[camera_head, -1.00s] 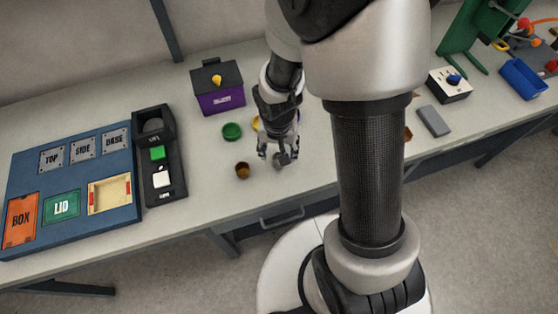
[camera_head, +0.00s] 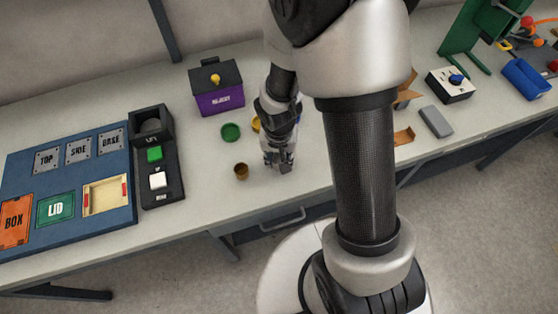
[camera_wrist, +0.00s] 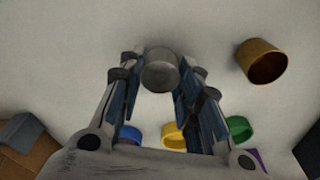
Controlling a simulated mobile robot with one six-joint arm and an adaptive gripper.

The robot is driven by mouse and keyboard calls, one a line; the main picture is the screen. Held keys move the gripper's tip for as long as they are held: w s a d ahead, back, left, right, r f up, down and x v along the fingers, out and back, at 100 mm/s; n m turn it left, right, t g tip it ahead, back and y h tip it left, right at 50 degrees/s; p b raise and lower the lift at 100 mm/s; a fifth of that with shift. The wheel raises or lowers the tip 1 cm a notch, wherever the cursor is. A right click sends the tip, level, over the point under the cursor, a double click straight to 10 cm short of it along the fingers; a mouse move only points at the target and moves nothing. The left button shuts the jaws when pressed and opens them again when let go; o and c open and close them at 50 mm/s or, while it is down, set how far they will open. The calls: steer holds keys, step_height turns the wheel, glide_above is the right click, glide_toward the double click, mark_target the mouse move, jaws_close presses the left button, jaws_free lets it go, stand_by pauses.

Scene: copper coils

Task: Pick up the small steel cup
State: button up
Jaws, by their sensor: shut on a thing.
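The small steel cup (camera_wrist: 160,74) is a grey round thing between my fingertips in the wrist view. My gripper (camera_wrist: 158,80) is shut on it, with a finger against each side. In the head view my gripper (camera_head: 279,166) is low over the table, and the cup is mostly hidden by the fingers. I cannot tell whether the cup touches the table.
A brown copper-coloured cup (camera_head: 241,171) stands just left of my gripper; it also shows in the wrist view (camera_wrist: 262,62). A green ring (camera_head: 231,132), a yellow ring (camera_head: 256,125) and a purple box (camera_head: 218,98) lie behind. The table front (camera_head: 235,207) is clear.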

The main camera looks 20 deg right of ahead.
steer(key=shift+c, duration=1)
steer(key=shift+r, duration=0.1)
